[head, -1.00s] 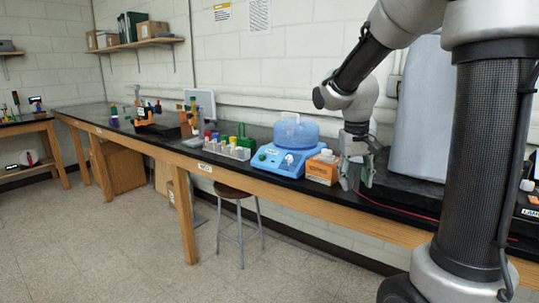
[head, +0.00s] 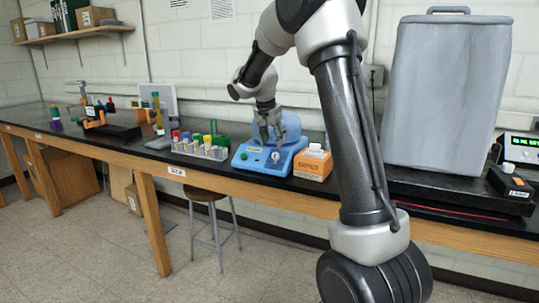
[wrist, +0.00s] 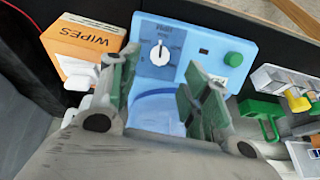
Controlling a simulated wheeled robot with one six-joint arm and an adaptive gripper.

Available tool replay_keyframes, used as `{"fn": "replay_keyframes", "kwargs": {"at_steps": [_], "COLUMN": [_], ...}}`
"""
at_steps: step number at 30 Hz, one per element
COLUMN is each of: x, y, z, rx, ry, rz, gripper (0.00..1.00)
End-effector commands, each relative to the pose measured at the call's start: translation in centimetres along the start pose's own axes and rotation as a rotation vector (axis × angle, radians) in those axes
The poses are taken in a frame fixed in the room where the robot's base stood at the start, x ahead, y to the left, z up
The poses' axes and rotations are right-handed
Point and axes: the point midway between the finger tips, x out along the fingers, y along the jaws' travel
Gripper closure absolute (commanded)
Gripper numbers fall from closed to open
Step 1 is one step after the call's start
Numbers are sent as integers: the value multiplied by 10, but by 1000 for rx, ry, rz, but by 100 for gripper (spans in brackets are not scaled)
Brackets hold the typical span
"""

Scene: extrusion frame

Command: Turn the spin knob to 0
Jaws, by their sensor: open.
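The blue spin device (head: 246,164) stands on the black bench. Its front panel (wrist: 212,38) shows near the top of the wrist view. The white spin knob (wrist: 159,52) sits on a darker dial patch; its pointer appears to point up in the wrist view, but the scale is too small to read. The knob also shows in the head view (head: 276,155). My gripper (head: 269,136) is open above the device. In the wrist view, its fingers (wrist: 162,75) lie either side of the knob's line, apart from it. The device's lid is partly hidden behind my gripper.
An orange wipes box (head: 313,165) with a white cap stands close beside the device. A tube rack (head: 200,149) stands on its other side. A green button (wrist: 234,59) is on the device's panel. A large grey container (head: 445,95) stands farther right.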

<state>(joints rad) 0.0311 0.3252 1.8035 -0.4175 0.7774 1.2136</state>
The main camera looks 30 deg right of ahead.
Motion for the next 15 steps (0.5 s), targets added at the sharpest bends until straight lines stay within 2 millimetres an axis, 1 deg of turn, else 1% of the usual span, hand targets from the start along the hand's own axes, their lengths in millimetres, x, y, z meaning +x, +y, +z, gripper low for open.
{"fn": "replay_keyframes", "kwargs": {"at_steps": [5, 8, 15], "x": [6, 20, 60], "y": [0, 0, 0], "z": [0, 1, 1], "rx": [56, 57, 56], "ry": [-1, -2, -2], "rz": [0, 2, 2], "gripper": [53, 53, 53]}}
